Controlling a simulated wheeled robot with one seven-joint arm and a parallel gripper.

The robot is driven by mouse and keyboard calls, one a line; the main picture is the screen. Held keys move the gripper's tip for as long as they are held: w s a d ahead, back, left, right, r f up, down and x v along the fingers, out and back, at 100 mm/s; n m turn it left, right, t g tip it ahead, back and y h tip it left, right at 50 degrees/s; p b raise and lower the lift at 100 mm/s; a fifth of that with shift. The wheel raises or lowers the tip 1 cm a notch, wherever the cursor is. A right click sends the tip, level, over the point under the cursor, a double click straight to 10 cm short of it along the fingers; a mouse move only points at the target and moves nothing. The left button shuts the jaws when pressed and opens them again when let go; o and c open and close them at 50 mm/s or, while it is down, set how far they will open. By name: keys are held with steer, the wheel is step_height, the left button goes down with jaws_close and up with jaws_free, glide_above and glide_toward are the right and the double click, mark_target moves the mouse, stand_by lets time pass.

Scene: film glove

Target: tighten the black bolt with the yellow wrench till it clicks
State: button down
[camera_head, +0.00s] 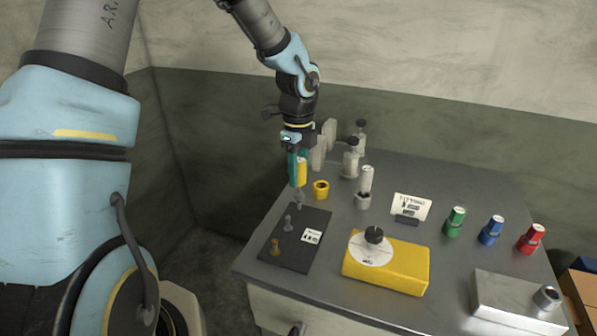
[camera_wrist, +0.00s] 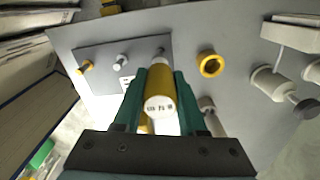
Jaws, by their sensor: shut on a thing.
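My gripper (camera_head: 297,172) is shut on the yellow wrench, a tool with a thick yellow handle (camera_head: 301,172) and a grey lower end. In the wrist view the handle's white, printed end cap (camera_wrist: 160,106) faces the camera, between my teal fingers (camera_wrist: 157,100). The wrench is roughly upright, its lower end over the far end of the dark mat (camera_head: 302,245). I cannot tell whether it touches the dark small piece (camera_wrist: 161,52) there. A black bolt head (camera_head: 374,235) stands on a white disc on the yellow block (camera_head: 390,272).
A silver bit (camera_head: 288,222) and a brass bit (camera_head: 275,246) stand on the mat. An empty yellow ring holder (camera_head: 321,189), a grey-white tool (camera_head: 366,180) and a label stand (camera_head: 409,208) are nearby. Green (camera_head: 455,221), blue (camera_head: 491,230) and red (camera_head: 531,239) pieces stand right.

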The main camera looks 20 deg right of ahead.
steer(key=shift+f+b, duration=0.3)
steer(key=shift+f, duration=0.35)
stand_by(0.4)
steer(key=shift+m+p, duration=0.3)
steer(key=shift+r+m, duration=0.1)
steer(key=shift+m, duration=0.6)
steer(key=m, duration=1.2)
steer(key=shift+d+f, duration=0.1)
steer(key=shift+f, duration=0.1)
steer(key=shift+r, duration=0.15)
